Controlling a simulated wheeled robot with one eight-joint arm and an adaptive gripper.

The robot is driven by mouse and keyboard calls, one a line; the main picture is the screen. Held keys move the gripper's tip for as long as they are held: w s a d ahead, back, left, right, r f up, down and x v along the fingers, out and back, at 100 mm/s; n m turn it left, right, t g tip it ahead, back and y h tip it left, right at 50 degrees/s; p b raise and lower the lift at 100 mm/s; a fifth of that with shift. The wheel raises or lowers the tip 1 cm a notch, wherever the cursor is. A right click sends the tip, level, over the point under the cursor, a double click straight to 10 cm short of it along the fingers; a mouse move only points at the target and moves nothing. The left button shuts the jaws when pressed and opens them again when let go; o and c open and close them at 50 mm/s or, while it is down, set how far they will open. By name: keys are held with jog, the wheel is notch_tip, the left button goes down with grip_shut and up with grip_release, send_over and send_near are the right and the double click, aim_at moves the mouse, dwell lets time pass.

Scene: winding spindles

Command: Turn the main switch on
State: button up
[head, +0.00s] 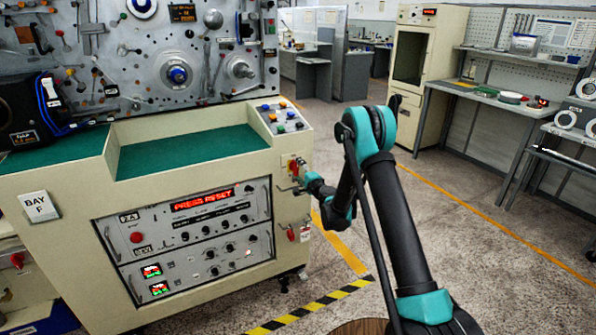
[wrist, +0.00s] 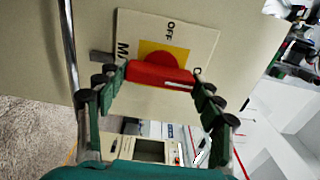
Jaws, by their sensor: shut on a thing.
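The main switch is a red rotary handle on a yellow square on a pale plate. In the wrist view its red handle (wrist: 160,73) lies crosswise between my fingers, and the plate (wrist: 205,40) reads "OFF", with other lettering partly covered. My gripper (wrist: 160,85) is shut on the red handle, a finger at each end. Which mark the handle points to is unclear.
A red display (head: 202,199) on the console front reads "PRESS RESET". Colored buttons (head: 281,117) sit on top. The floor right of the console is open, with workbenches beyond.

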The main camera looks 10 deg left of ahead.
dwell(0.3)
jog(key=o, duration=1.2)
jog(key=shift+c, duration=0.2)
